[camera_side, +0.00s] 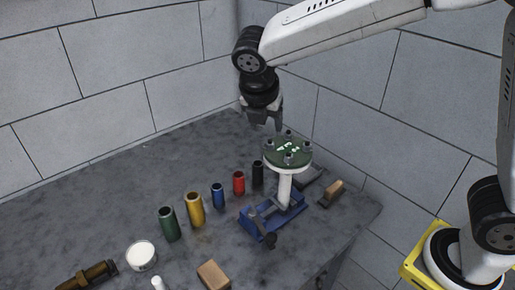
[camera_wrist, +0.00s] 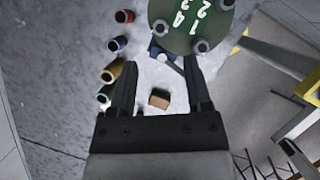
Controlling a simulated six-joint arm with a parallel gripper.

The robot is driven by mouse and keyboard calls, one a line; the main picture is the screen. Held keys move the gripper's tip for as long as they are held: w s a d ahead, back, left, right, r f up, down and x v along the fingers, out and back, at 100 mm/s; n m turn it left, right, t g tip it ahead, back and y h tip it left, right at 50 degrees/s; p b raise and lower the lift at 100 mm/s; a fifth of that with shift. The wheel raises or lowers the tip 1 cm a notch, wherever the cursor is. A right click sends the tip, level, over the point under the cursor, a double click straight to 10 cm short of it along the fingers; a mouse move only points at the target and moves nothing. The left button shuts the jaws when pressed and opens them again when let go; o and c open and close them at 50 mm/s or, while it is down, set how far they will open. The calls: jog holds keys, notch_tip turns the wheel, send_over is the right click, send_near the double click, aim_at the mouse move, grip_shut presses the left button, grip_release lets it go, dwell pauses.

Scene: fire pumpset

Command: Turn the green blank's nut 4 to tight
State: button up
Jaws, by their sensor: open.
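The round green blank (camera_side: 289,154) sits level on top of a white pipe (camera_side: 285,187) held in a blue vise (camera_side: 262,224). Several grey nuts (camera_side: 289,133) stand around its rim, and white numerals are painted on its face. In the wrist view the blank (camera_wrist: 186,38) is at the top, partly cut off, with one nut (camera_wrist: 202,46) near the right finger and another (camera_wrist: 160,27) further left. I cannot tell which nut is number 4. My gripper (camera_side: 266,125) is open and empty, above and beside the blank's back left edge, pointing down; it also shows in the wrist view (camera_wrist: 162,60).
A row of green (camera_side: 169,224), yellow (camera_side: 195,210), blue (camera_side: 218,195), red (camera_side: 239,183) and black (camera_side: 258,174) cylinders stands left of the vise. Walls close the back.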

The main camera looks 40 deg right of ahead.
aim_at(270, 143)
jog(key=shift+x, duration=3.5)
grip_shut()
